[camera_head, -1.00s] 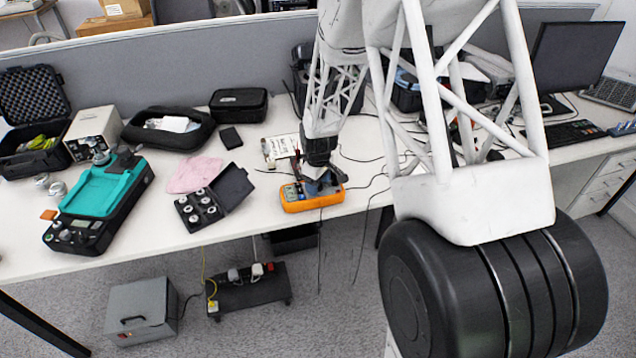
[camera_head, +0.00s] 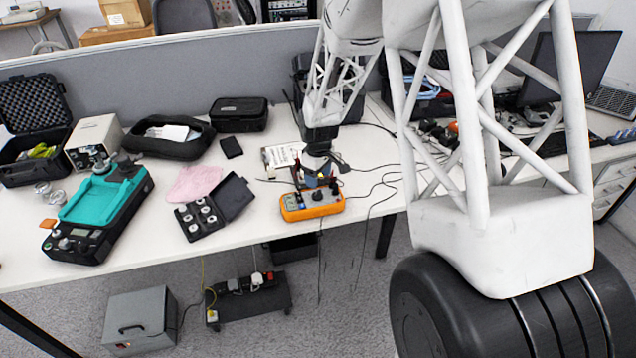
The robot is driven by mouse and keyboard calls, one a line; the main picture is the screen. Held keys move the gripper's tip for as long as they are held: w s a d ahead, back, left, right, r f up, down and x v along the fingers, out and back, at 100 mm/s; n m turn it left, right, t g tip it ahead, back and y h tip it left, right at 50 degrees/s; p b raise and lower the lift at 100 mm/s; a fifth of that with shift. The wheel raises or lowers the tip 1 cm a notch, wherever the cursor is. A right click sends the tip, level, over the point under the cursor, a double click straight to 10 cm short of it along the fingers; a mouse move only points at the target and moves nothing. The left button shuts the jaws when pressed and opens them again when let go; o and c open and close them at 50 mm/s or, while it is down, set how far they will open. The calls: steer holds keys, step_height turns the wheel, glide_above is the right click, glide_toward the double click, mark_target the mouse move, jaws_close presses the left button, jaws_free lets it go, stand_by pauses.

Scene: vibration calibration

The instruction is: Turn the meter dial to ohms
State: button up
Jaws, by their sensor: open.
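An orange multimeter (camera_head: 312,204) lies on the white table near its front edge, at the middle of the view. Its small display is at the left end, and a dark round dial (camera_head: 317,195) shows on its face. Black leads run from it, and some hang over the table edge. My gripper (camera_head: 318,180) is open and points down just behind and above the meter. It appears apart from the dial, though the exact gap is hard to judge. The fingertips are small and partly merge with the dark parts around the meter.
An open black case of round weights (camera_head: 203,218) and a pink cloth (camera_head: 194,183) lie left of the meter. A teal and black device (camera_head: 95,213) stands further left. Cables (camera_head: 375,185) lie to the right. A grey partition (camera_head: 170,76) stands behind the table.

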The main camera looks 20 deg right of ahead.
mark_target(317, 192)
steer(key=shift+r, duration=0.4)
steer(key=shift+w+a+r, duration=0.1)
steer(key=shift+r, duration=0.05)
stand_by(0.5)
steer(key=shift+f, duration=3.9)
steer(key=c, duration=0.9)
steer(key=shift+c, duration=0.2)
